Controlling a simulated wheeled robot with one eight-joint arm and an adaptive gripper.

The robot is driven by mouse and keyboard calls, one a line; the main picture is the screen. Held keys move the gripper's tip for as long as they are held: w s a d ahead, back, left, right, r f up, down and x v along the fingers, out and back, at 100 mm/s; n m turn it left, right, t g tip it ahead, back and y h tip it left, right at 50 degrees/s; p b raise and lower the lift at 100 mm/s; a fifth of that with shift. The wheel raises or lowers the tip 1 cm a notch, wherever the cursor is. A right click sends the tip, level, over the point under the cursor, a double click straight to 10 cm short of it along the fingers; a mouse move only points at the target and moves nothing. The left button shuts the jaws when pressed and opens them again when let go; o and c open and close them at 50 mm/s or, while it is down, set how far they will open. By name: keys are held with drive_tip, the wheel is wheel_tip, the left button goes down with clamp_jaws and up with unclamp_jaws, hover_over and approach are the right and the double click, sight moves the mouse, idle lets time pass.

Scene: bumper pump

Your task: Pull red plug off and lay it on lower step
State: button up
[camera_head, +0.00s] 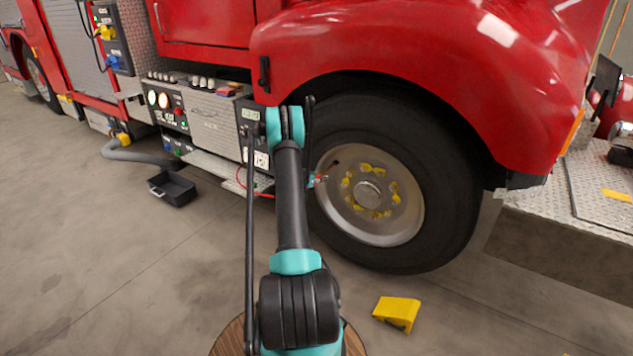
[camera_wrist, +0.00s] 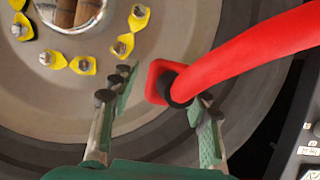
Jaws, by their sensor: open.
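The red plug (camera_wrist: 158,78) shows in the wrist view as a red square-edged body with a black collar, and a thick red cable (camera_wrist: 250,50) leads from it to the upper right. My gripper (camera_wrist: 164,90) is open, with one finger on each side of the plug. I cannot tell whether either finger touches it. In the head view my gripper (camera_head: 319,181) is in front of the wheel's left side, and the red cable (camera_head: 265,195) runs left from behind my arm to the truck's side. The lower step (camera_head: 215,168) is a metal ledge below the panel, partly hidden by my arm.
The large front wheel (camera_head: 400,215) with yellow nut markers stands close behind my gripper. A yellow chock (camera_head: 398,312) and a black open bin (camera_head: 172,190) lie on the floor. A control panel (camera_head: 168,108) is at left. Floor at lower left is clear.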

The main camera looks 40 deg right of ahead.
idle(0.6)
clamp_jaws()
drive_tip(key=shift+a, duration=0.15)
drive_tip(key=shift+s+a, duration=0.4)
drive_tip(key=shift+a, duration=0.5)
drive_tip(key=shift+s+a, duration=0.35)
drive_tip(key=shift+a, duration=0.5)
drive_tip(key=shift+s+a, duration=0.4)
drive_tip(key=shift+a, duration=0.5)
